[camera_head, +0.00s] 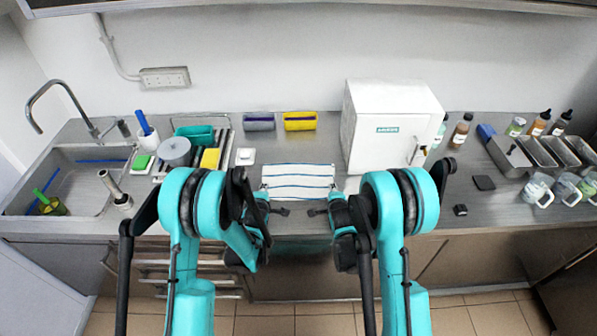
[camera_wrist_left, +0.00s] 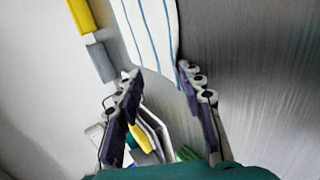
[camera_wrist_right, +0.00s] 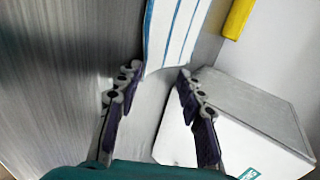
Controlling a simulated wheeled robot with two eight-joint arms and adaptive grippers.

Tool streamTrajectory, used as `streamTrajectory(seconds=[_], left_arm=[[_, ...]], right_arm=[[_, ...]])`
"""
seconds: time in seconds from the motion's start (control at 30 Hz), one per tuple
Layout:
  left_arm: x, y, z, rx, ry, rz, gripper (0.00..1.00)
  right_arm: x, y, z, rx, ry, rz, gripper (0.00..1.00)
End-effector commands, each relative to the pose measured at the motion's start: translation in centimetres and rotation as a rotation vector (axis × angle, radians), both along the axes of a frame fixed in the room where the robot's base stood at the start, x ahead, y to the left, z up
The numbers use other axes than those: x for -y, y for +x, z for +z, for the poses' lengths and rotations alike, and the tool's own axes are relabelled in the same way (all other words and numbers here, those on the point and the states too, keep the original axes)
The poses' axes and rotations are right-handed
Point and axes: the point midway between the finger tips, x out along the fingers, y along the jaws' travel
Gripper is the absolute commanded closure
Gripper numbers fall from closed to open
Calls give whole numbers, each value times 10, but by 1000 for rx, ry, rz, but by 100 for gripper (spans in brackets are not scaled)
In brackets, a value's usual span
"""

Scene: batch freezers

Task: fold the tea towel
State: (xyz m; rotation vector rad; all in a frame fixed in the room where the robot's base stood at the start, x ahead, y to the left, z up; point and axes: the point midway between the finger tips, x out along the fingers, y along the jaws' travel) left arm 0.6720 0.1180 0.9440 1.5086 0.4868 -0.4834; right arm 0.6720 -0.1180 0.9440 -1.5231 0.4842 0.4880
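The tea towel (camera_head: 298,181) is white with blue stripes and lies flat and spread on the steel counter in front of me. My left gripper (camera_head: 284,211) is at the towel's near left; in the left wrist view its fingers (camera_wrist_left: 160,85) are open, with the towel's end (camera_wrist_left: 150,40) just beyond the tips. My right gripper (camera_head: 312,212) is at the near right; in the right wrist view its fingers (camera_wrist_right: 158,78) are open, with the towel's other end (camera_wrist_right: 170,40) between and beyond the tips. Neither gripper clearly holds cloth.
A white box-shaped machine (camera_head: 385,128) stands right of the towel. A grey container (camera_head: 259,122) and a yellow container (camera_head: 300,121) sit behind it. A dish rack (camera_head: 222,146) and sink (camera_head: 75,170) are at the left. Metal trays (camera_head: 510,155) and bottles are at the right.

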Motion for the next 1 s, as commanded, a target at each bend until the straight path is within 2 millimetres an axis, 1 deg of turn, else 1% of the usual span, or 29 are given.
streamTrajectory(seconds=[0.2, 0.27, 0.37, 0.47, 0.8, 0.9, 1.0], left_arm=[[0, 0, 0, 0, 0, 0, 62], [0, -1, 3, 0, 0, 0, 62], [0, -6, 15, 0, 0, 0, 62], [0, -13, 32, -1, 0, 0, 62], [0, -49, 76, -1, 0, 0, 62], [0, -56, 85, -1, 0, 0, 62], [0, -60, 90, -1, 1, -1, 62]], right_arm=[[0, 0, 0, 0, 0, 0, 62], [0, -1, 3, 0, 0, 0, 62], [0, -6, 15, 0, 0, 0, 62], [0, -13, 32, 0, 0, 0, 62], [0, -49, 76, -1, 0, 0, 62], [0, -56, 85, -1, 0, 0, 62], [0, -60, 90, -1, 0, 0, 62]])
